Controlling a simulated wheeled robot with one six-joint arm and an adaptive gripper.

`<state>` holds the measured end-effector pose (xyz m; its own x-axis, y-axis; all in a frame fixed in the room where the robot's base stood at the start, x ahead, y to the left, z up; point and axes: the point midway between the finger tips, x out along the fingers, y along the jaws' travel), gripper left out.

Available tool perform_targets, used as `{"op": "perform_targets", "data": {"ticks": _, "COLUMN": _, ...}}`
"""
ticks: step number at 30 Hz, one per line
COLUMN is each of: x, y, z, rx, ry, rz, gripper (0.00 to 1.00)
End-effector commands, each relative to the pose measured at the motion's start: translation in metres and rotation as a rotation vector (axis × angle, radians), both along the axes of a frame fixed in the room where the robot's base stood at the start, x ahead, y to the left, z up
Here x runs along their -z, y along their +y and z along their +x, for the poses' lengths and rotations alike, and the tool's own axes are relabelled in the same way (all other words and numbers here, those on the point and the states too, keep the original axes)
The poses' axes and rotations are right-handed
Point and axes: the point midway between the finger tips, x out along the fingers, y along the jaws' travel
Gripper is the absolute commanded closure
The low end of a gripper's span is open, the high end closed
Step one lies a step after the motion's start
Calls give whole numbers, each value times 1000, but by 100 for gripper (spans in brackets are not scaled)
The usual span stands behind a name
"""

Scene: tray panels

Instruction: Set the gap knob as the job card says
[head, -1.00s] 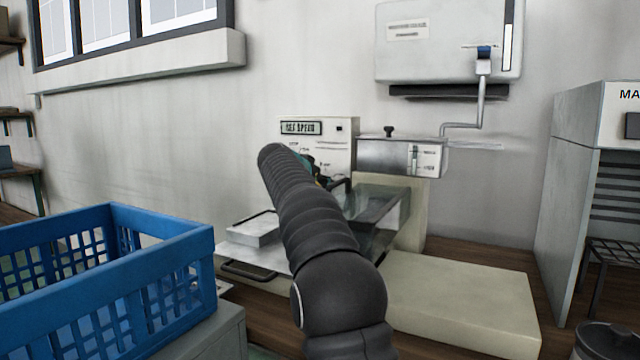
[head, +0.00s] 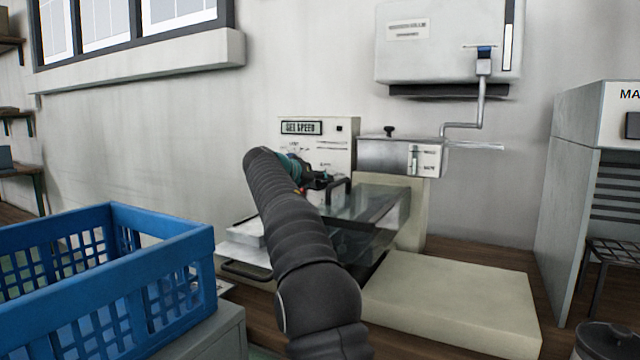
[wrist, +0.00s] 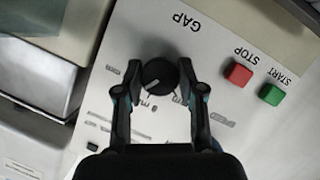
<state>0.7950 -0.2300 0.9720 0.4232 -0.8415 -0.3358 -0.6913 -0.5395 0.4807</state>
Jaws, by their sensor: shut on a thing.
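The gap knob (wrist: 158,75) is a round black knob with a pale pointer line, on a white panel under the word GAP, which appears upside down in the wrist view. Small marks lie around it, too blurred to read surely. My gripper (wrist: 158,80) has one finger on each side of the knob and is shut on it. In the head view my gripper (head: 325,183) is in front of the white machine panel (head: 340,133), and my arm hides the knob. I cannot make out a job card in these frames.
A red STOP button (wrist: 239,75) and green START button (wrist: 271,94) sit beside the knob. A clear guard (head: 375,205) stands right of my gripper. A blue crate (head: 170,250) is at left. A cream slab (head: 460,300) lies in front.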

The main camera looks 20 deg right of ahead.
Motion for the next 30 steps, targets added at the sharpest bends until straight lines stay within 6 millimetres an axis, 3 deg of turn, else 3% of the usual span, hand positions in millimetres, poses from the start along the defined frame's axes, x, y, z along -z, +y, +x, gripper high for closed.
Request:
{"op": "perform_targets", "data": {"ticks": 15, "x": 1, "y": 1, "z": 1, "rx": 0, "ry": 327, "rz": -254, "gripper": 96}}
{"op": "perform_targets", "data": {"ticks": 30, "x": 2, "y": 1, "z": 1, "rx": 1, "ry": 432, "rz": -335, "gripper": 96}}
